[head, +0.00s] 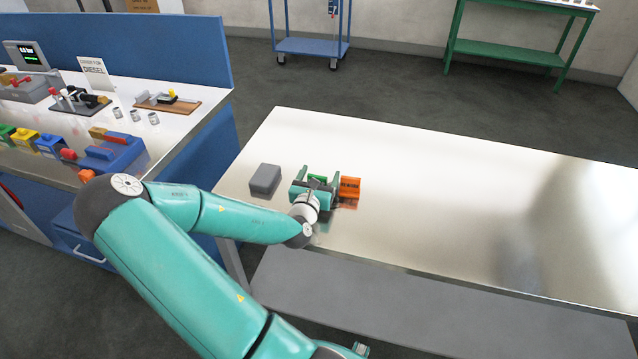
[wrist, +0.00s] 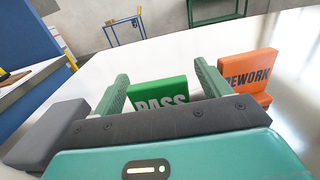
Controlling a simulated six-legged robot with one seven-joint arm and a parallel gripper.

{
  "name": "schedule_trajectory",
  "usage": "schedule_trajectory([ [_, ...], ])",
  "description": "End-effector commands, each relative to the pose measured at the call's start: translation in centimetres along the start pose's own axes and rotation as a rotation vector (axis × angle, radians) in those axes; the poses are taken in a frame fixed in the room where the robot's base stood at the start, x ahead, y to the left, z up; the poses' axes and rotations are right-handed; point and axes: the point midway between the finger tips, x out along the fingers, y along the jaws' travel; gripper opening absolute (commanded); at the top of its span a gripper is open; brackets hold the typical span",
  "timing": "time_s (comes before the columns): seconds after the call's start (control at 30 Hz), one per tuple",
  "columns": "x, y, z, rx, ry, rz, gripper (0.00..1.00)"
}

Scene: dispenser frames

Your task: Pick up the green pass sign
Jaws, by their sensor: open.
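The green pass sign (wrist: 160,93) stands on the metal table, with white letters reading PASS partly hidden by my gripper's dark body in the wrist view. In the head view only a small green part of the sign (head: 318,178) shows behind my gripper. My gripper (wrist: 160,88) is open, with one teal finger on each side of the sign. The gripper in the head view (head: 317,184) is low over the table's left part. I cannot tell whether the fingers touch the sign.
An orange REWORK sign (wrist: 247,75) stands close to the right finger, and shows in the head view (head: 350,188). A grey block (head: 265,179) lies to the left. The metal table (head: 450,210) is clear to the right. A cluttered workbench (head: 180,125) with a blue panel stands at left.

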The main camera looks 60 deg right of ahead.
Motion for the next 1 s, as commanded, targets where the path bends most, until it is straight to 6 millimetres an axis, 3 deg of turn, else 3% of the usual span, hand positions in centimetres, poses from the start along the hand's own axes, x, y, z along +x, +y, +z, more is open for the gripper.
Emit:
schedule_trajectory([
  [0.2, -0.2, 0.0, 0.01, 0.0, 0.0, 0.0, 0.76],
  [0.47, -0.24, 0.02, 0.02, 0.0, 0.0, 0.0, 0.28],
  [1.0, 0.48, -0.11, 0.71, 0.002, -0.002, -0.001, 0.27],
])
